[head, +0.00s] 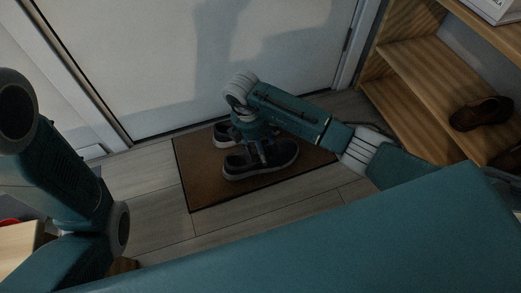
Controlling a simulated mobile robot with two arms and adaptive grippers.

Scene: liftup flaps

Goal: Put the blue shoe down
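A dark blue shoe (277,163) with a white sole is over the doormat (203,185), toe to the right. My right gripper (260,155) points down at its collar, with the fingers closed on its upper. I cannot tell if the sole touches the mat. A second dark shoe (222,136) of the same kind stands just behind it, partly hidden by my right arm. My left arm is at the left edge; its gripper is not in view.
A white door (160,60) stands behind the mat. A wooden shelf unit (430,75) at the right holds a brown shoe (481,113) and a white box (496,8). The mat's left part and the floor (150,180) beside it are clear.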

